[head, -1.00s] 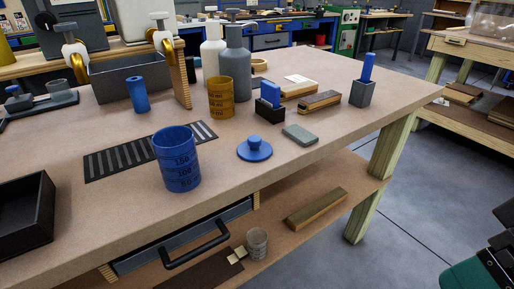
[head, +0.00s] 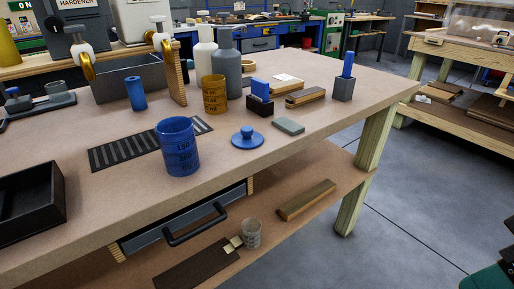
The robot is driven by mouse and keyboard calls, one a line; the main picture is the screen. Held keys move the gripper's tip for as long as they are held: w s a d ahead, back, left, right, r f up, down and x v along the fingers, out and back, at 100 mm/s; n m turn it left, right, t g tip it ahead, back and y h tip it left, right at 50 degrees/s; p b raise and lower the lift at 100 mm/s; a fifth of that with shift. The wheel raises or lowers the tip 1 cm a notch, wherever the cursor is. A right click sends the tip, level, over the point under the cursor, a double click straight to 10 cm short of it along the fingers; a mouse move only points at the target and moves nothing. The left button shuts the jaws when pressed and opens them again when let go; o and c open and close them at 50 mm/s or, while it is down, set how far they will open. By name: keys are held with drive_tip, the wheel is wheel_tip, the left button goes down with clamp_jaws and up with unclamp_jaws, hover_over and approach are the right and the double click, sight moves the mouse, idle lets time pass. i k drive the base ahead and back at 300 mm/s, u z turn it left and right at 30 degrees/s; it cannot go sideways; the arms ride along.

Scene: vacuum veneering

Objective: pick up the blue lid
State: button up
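The blue lid (head: 248,138) is a flat round disc with a knob on top. It lies on the brown workbench (head: 300,157) near the front edge, knob up, with nothing on it. A blue measuring cup (head: 177,147) with dark markings stands to its left. A grey-green block (head: 288,126) lies to its right. My gripper is not in view; only a dark and green part shows at the lower right corner.
Behind the lid stand an amber cup (head: 214,95), a dark holder with a blue piece (head: 260,98) and a grey bottle (head: 227,73). A black tray (head: 27,203) is at the left. A drawer handle (head: 196,226) sticks out below the bench top. Open floor lies to the right.

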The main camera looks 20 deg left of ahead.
sight(246, 139)
drive_tip(key=z, duration=0.5)
drive_tip(key=k, duration=1.1)
drive_tip(key=u, duration=0.4)
drive_tip(key=i, duration=0.75)
drive_tip(key=u, duration=0.85)
